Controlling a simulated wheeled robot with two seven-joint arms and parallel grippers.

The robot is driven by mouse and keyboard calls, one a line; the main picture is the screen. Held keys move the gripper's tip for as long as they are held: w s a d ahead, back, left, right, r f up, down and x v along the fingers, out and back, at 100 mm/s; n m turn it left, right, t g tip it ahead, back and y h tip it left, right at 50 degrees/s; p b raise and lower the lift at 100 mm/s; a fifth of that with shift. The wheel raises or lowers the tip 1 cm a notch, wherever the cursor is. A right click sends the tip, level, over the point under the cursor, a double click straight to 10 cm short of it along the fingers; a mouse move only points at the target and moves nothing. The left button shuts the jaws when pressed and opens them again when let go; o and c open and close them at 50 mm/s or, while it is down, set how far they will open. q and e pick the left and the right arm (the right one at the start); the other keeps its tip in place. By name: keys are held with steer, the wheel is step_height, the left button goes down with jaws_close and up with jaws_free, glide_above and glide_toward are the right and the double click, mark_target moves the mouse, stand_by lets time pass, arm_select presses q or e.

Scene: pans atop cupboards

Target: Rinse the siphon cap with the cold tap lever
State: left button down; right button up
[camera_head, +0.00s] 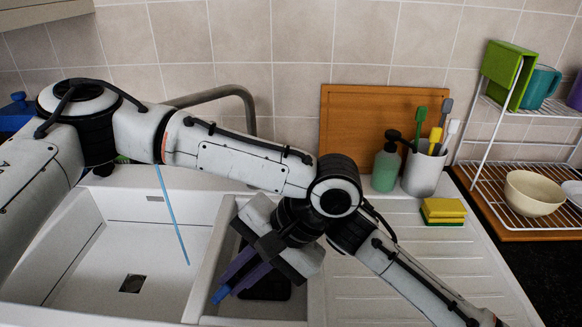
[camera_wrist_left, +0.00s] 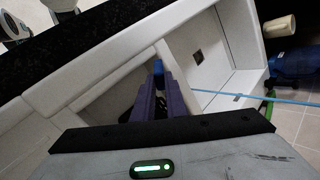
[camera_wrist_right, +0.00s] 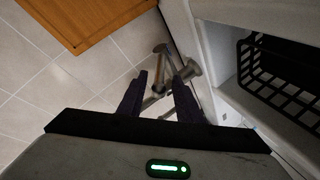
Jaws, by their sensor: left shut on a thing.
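A thin blue water stream (camera_head: 174,220) falls into the left basin, apart from the cap. In the right wrist view, my right gripper (camera_wrist_right: 160,76) has its fingers apart near the metal tap levers (camera_wrist_right: 188,69); contact is unclear. I cannot pick it out in the head view.
The large basin (camera_head: 105,262) is empty around its drain. Right of the sink, a soap bottle (camera_head: 385,170), a brush cup (camera_head: 423,172) and a sponge (camera_head: 442,211) stand by the wooden board (camera_head: 372,125). A wire rack (camera_head: 492,190) stands farther right.

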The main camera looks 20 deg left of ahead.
steer(key=shift+x, duration=2.55)
jaws_close()
